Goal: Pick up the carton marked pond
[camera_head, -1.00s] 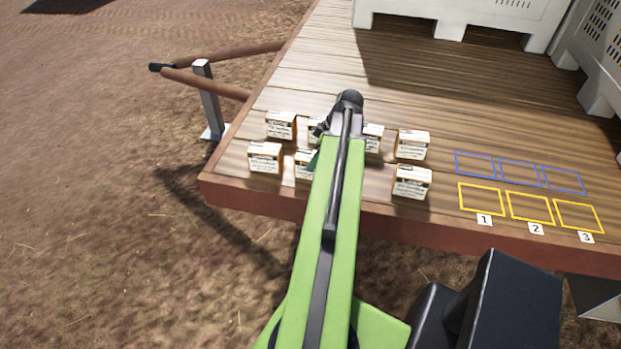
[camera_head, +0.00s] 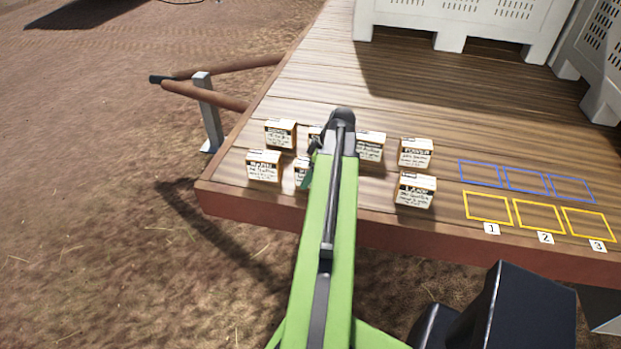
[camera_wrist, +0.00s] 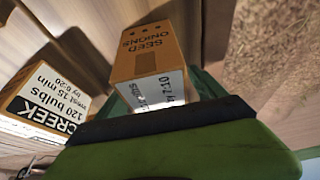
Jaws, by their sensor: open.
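Several small cartons stand in two rows on the wooden deck in the head view. No label that I can read says pond. My gripper (camera_head: 311,163) is at the middle cartons, largely hidden by my arm, which also covers part of the carton (camera_head: 301,173) in the front row. In the wrist view my open gripper (camera_wrist: 160,92) has green parts showing on both sides of a brown carton (camera_wrist: 150,40) with "SEED ONIONS" on its top. The name on its white label is hidden by the gripper. A carton marked CREEK (camera_wrist: 45,100) stands to its left.
Other cartons stand left (camera_head: 264,166) and right (camera_head: 415,191) of my arm. Blue outlines (camera_head: 526,180) and numbered yellow outlines (camera_head: 538,216) at right are empty. White crates (camera_head: 462,25) stand at the back. The deck's front edge (camera_head: 250,202) is close by.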

